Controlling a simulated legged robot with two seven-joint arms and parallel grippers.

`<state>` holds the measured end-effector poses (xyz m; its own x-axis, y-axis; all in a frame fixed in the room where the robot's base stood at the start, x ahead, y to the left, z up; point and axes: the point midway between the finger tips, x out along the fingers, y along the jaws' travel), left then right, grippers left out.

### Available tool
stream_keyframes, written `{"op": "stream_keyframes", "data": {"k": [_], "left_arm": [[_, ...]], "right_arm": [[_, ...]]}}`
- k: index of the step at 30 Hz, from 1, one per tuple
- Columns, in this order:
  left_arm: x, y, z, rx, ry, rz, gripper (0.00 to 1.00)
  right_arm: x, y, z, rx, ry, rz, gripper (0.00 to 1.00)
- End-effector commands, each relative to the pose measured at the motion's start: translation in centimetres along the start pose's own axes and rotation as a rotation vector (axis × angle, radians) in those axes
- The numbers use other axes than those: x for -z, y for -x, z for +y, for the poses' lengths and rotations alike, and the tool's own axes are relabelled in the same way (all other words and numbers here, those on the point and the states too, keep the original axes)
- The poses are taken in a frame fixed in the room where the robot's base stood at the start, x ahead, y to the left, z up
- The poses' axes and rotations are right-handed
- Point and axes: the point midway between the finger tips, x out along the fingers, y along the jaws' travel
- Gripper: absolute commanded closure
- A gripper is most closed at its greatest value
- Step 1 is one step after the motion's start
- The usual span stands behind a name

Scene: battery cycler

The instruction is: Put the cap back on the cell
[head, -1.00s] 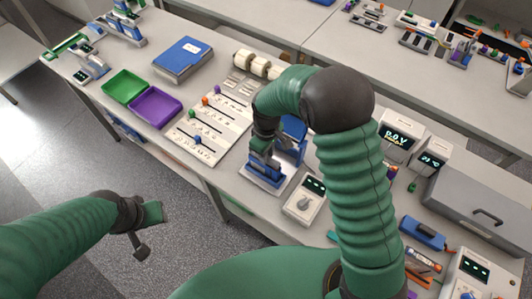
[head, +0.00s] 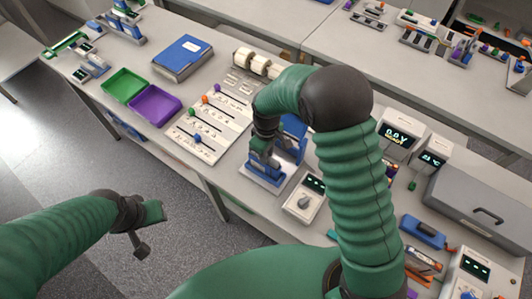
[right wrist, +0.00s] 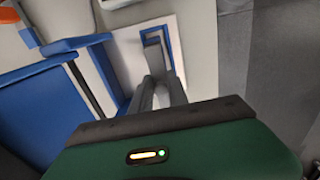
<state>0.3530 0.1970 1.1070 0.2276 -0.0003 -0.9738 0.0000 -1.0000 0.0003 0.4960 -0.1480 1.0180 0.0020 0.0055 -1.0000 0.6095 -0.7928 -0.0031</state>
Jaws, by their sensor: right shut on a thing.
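My right gripper (head: 262,148) reaches down at a blue stand with a white-grey base (head: 266,178) near the table's front edge. In the right wrist view its two grey fingers (right wrist: 160,92) are close together over a pale plate, beside blue parts of the stand (right wrist: 108,75). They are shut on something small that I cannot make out. The cap and the cell are not clearly visible; my arm and fingers hide part of the stand. My left gripper (head: 145,228) hangs in front of the table, apart from everything; its jaw opening is unclear.
A grey box with a dial (head: 303,200) stands close right of the blue stand. A white board with coloured knobs (head: 210,125) lies to the left, with purple (head: 178,112) and green (head: 107,86) trays and a blue binder (head: 182,47) beyond. Display units (head: 394,140) stand at right.

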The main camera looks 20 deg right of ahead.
Motion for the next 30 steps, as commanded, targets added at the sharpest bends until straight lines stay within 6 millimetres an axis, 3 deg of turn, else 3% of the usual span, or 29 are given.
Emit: {"op": "stream_keyframes", "data": {"k": [2, 3, 8, 15, 20, 30], "left_arm": [[0.0, 0.0, 0.0, 0.0, 0.0, 0.0, 0.64], [0.0, 0.0, 0.0, 0.0, 0.0, 0.0, 0.64], [0.0, 0.0, 0.0, 0.0, 0.0, 0.0, 0.64], [0.0, 0.0, 0.0, 0.0, 0.0, 0.0, 0.64], [0.0, 0.0, 0.0, 0.0, 0.0, 0.0, 0.64], [0.04, 0.17, 0.0, 0.0, 0.0, 0.0, 0.64]], "right_arm": [[0.0, 0.01, 0.0, 0.0, 0.0, 0.0, 1.0], [0.0, 0.01, 0.0, 0.0, 0.0, 0.0, 0.77], [0.0, 0.01, 0.0, 0.0, 0.0, 0.0, 0.56], [0.0, 0.01, 0.0, 0.0, 0.0, 0.0, 0.55], [0.0, 0.01, 0.0, 0.0, 0.0, 0.0, 0.34], [0.0, 0.2, 0.0, 0.0, 0.0, 0.0, 0.33]]}}
